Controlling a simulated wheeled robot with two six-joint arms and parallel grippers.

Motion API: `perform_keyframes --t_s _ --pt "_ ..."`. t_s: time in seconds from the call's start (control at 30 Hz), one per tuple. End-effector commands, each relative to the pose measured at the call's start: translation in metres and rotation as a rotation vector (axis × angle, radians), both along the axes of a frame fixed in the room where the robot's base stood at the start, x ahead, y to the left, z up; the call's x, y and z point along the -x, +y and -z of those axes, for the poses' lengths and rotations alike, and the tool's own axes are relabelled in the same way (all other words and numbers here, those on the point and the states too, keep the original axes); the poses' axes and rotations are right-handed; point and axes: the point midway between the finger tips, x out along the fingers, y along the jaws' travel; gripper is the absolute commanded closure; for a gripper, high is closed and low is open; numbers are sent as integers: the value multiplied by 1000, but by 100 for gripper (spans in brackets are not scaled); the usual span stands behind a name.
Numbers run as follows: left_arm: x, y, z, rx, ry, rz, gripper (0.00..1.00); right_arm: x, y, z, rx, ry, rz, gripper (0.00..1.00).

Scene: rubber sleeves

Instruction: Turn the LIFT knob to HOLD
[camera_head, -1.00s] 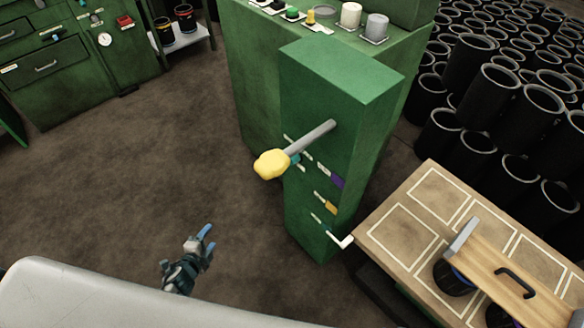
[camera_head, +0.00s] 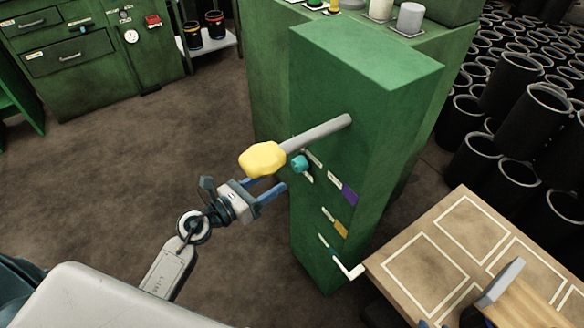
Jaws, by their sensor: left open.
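A green cabinet (camera_head: 369,110) stands in the middle of the view. On its front face sits a small teal knob (camera_head: 300,163) between small white labels whose text is too small to read. A grey lever with a yellow grip (camera_head: 262,159) sticks out above and in front of the knob. My left gripper (camera_head: 271,187) is open and empty, with blue fingers pointing right toward the cabinet face. It is just below the yellow grip and left of and below the teal knob, apart from the knob.
A wooden table (camera_head: 415,262) with outlined rectangles stands at lower right. Black cylinders (camera_head: 530,130) crowd the right. Open brown floor lies left.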

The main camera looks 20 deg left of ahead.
Motion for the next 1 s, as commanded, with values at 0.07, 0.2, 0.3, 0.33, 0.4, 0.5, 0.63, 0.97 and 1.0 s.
perform_keyframes --t_s 0.07,0.2,0.3,0.33,0.4,0.5,0.63,0.97,1.0 --pt "-14 -9 -2 6 -2 -2 42 0 -1 -3 8 12 -3 64" --pt "-36 -23 -1 7 0 -2 42 2 -2 -3 17 32 -6 64" --pt "-49 -31 -1 5 1 -3 42 2 -3 -2 20 40 -7 64" --pt "-52 -33 0 5 0 -3 42 2 -3 -2 21 41 -7 64" --pt "-58 -37 0 4 1 -1 42 3 -3 -2 22 43 -7 64" --pt "-62 -40 0 4 2 -1 42 3 -3 -2 22 45 -7 64" --pt "-64 -42 0 2 2 -1 42 3 -3 -2 22 46 -7 64" --pt "-64 -41 0 3 2 -1 72 3 -3 -2 24 46 -7 64" --pt "-64 -41 0 3 2 -1 80 3 -3 -2 24 46 -7 64"
